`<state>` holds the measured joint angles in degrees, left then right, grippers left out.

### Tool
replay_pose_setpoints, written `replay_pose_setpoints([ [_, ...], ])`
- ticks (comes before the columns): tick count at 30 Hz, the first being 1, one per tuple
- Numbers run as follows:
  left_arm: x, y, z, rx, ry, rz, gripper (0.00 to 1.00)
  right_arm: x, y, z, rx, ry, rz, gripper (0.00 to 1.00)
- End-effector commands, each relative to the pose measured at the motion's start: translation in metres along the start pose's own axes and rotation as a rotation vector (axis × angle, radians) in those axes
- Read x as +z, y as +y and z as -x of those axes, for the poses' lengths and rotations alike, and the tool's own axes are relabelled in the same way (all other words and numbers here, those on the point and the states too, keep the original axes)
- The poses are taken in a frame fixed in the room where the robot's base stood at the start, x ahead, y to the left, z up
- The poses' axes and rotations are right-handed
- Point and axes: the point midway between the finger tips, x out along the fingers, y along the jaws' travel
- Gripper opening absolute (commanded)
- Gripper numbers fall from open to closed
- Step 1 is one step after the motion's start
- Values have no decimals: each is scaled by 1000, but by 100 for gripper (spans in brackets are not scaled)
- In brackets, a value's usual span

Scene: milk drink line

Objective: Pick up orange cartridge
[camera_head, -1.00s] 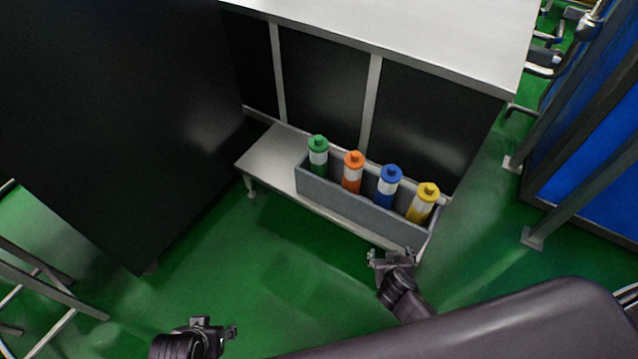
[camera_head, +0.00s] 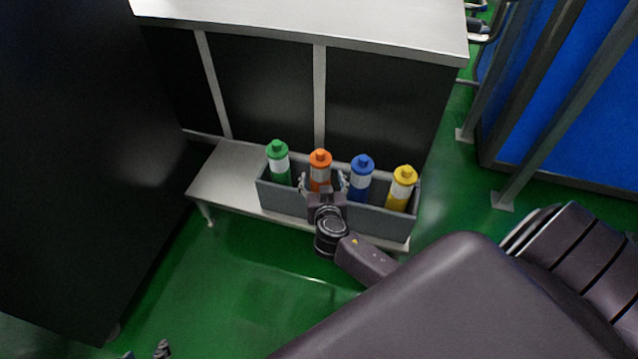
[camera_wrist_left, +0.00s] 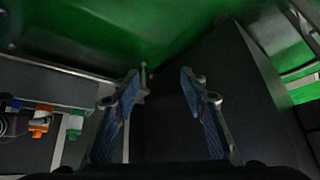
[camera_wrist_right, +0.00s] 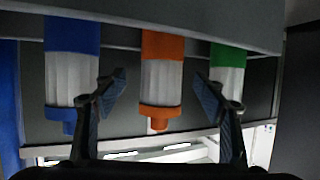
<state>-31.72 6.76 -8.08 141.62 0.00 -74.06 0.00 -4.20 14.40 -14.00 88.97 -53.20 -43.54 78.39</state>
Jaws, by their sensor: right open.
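The orange cartridge (camera_head: 320,160) has an orange cap and a white band and stands upright in the grey crate (camera_head: 285,198), between the green and blue cartridges. My right gripper (camera_head: 324,184) is open at the crate's front side, its fingers on either side of the orange cartridge. In the right wrist view the orange cartridge (camera_wrist_right: 161,80) shows between the two open fingertips (camera_wrist_right: 158,88), with visible gaps on both sides. My left gripper (camera_wrist_left: 160,85) is open and empty in the left wrist view, away from the crate. In the head view only its tips show at the bottom edge.
The green cartridge (camera_head: 278,160), blue cartridge (camera_head: 361,180) and yellow cartridge (camera_head: 402,188) stand in the same crate. The crate sits on a low shelf (camera_head: 225,180) before a white-topped counter (camera_head: 300,30). A large dark cabinet (camera_head: 70,150) stands at left.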

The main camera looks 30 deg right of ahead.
Motion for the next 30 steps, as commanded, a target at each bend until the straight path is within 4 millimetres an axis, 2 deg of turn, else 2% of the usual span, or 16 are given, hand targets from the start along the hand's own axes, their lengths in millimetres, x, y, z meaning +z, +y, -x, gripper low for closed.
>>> replay_pose_setpoints([
  [3,-18,2,-4,4,75,-2,40,-4,-2,-20,1,4,2,65],
  [9,-47,6,-5,10,192,-4,40,-3,-2,-39,1,1,1,65],
  [13,-55,6,-4,12,220,-4,40,-3,-2,-43,0,-1,1,65],
  [19,-55,6,-4,12,221,-4,40,-3,-2,-43,0,-1,1,65],
  [30,-55,6,-4,11,221,-4,40,-3,-2,-42,1,-1,1,24],
])
